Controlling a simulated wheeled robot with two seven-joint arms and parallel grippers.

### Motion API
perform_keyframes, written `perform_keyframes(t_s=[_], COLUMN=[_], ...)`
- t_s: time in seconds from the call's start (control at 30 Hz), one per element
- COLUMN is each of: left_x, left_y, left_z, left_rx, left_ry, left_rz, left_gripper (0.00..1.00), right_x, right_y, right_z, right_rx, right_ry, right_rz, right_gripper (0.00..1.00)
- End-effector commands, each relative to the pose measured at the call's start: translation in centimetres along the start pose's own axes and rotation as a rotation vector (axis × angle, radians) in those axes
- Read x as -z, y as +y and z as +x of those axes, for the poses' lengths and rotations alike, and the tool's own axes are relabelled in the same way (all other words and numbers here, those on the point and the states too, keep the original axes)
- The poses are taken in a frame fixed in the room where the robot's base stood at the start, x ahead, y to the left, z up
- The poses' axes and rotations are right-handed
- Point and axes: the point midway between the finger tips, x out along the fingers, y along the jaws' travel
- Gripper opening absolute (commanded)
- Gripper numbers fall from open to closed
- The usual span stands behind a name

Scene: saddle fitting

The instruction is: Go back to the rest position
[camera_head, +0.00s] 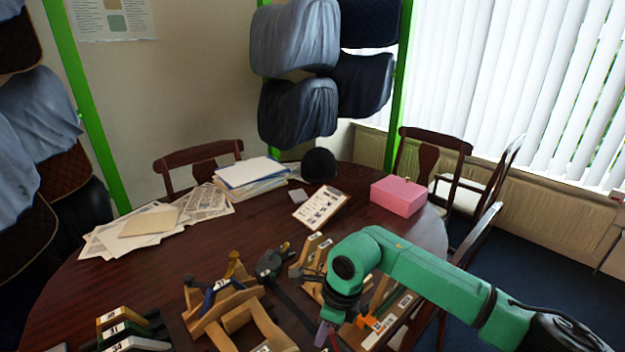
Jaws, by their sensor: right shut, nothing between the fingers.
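My right arm comes in from the right in green, bends over the table's front right and points down. My right gripper (328,336) is at the lower middle of the view, over the wooden fitting parts, and is shut. No object shows between its fingers, though its tips are small and partly hidden. My left gripper is not in view. The dark wood table (140,282) lies below.
Wooden stands (225,300), a dark grey tool (270,266) and numbered pieces (115,328) crowd the table's front. A pink box (398,196), black helmet (319,165), chart board (320,208) and papers (150,222) lie farther back. Chairs (432,150) surround it.

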Motion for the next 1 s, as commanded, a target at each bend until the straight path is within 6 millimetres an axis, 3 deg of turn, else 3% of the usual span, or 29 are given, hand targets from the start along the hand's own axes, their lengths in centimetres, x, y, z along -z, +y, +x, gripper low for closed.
perform_keyframes(t_s=[0.07,0.17,0.2,0.27,0.33,0.4,0.47,0.5,0.57,0.6,0.67,0.7,0.8,0.9,1.0], left_x=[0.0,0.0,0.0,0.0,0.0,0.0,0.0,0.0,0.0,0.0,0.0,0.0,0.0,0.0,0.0], left_y=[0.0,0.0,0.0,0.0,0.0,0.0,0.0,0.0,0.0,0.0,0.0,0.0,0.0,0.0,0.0], left_z=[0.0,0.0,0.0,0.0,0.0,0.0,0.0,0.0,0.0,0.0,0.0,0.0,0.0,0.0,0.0], left_rx=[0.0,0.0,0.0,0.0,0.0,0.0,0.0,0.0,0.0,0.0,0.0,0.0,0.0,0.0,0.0], left_ry=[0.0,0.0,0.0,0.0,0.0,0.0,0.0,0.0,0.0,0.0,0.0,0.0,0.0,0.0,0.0], left_rz=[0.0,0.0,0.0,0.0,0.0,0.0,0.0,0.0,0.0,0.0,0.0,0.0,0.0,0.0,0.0], left_gripper=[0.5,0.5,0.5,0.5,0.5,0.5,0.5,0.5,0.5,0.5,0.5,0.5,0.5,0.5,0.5], right_x=[-4.9,-12.1,-14.6,-17.4,-18.6,-17.0,-13.9,-11.3,-7.1,-4.1,0.4,3.4,9.8,14.4,17.7], right_y=[4.1,9.4,10.8,11.8,10.1,5.8,1.2,-1.7,-5.4,-7.3,-9.2,-9.9,-9.4,-7.3,-4.5], right_z=[0.2,-3.1,-5.7,-10.6,-17.0,-21.9,-23.8,-23.9,-22.7,-21.2,-18.1,-15.7,-9.9,-5.2,-1.7], right_rx=[-0.11,-0.297,-0.381,-0.519,-0.687,-0.836,-0.935,-0.984,-1.034,-1.055,-1.059,0.994,0.774,0.603,0.467], right_ry=[-0.225,-0.604,-0.767,-1.019,-1.312,-1.562,-1.724,-1.803,-1.885,-1.917,-1.931,1.818,1.44,1.16,0.942], right_rz=[0.002,0.087,0.154,0.3,0.547,0.863,1.159,1.359,1.661,1.863,2.168,-2.247,-2.24,-2.216,-2.186], right_gripper=[0.0,0.0,0.0,0.0,0.0,0.0,0.0,0.0,0.0,0.0,0.0,0.0,0.0,0.0,0.0])
